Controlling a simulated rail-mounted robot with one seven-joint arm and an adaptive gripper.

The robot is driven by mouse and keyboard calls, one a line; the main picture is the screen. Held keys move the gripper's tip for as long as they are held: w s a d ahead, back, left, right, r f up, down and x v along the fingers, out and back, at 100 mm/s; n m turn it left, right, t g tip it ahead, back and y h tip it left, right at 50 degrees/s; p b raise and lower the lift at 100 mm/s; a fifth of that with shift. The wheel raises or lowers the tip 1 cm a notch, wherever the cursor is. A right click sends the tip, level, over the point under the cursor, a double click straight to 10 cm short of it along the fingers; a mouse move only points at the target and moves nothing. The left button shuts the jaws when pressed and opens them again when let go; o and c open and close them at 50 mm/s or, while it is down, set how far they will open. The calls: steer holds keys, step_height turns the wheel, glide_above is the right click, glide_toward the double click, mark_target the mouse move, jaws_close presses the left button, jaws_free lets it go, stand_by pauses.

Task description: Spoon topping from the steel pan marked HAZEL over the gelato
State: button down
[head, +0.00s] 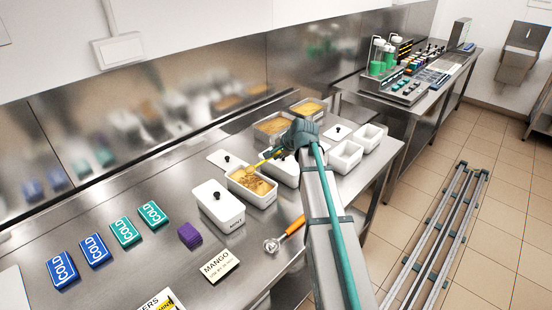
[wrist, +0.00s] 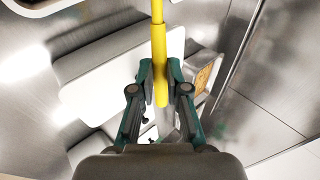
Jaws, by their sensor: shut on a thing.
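My gripper (head: 290,143) is shut on the yellow handle of a spoon (head: 263,159); the handle also shows between the fingers in the wrist view (wrist: 159,40). In the head view the spoon slants down to the left, its lower end at or just above the gelato (head: 256,184); contact cannot be told. The gelato is yellow with brown bits on it, in an open white tub (head: 265,202). Two steel pans with tan contents stand behind, a nearer pan (head: 259,133) partly hidden by my gripper and a farther pan (head: 308,107). No HAZEL mark is readable.
A lidded white tub (head: 219,207) stands left of the gelato; more white tubs (head: 346,156) stand right. An orange-handled scoop (head: 284,239), a MANGO card (head: 220,266), a purple stack (head: 189,235) and several COLD packs (head: 96,250) lie in front and left. Bare counter lies between them.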

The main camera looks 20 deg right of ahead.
steer(key=shift+s+d+f+t+y+b, duration=0.2)
steer(key=shift+t+b, duration=0.25)
steer(key=shift+b, duration=0.5)
steer(key=shift+s+a+f+t+y+b, duration=0.1)
steer(key=shift+f+t+y+b, duration=0.25)
steer(key=shift+b, duration=0.55)
steer(key=t+b, duration=0.1)
steer(key=b, duration=0.3)
steer(key=shift+s+d+f+t+y, duration=0.1)
steer(key=shift+s+f+t+y, duration=0.05)
steer(key=shift+t+y, duration=0.25)
steer(key=t+b, duration=0.1)
steer(key=b, duration=0.4)
steer(key=f+t+y+b, duration=0.1)
steer(key=t+b, duration=0.1)
steer(key=b, duration=0.4)
steer(key=shift+s+d+m, duration=0.1)
steer(key=shift+m, duration=0.2)
steer(key=shift+t+y+b, duration=0.45)
steer(key=shift+t+b, duration=0.15)
steer(key=shift+b, duration=1.15)
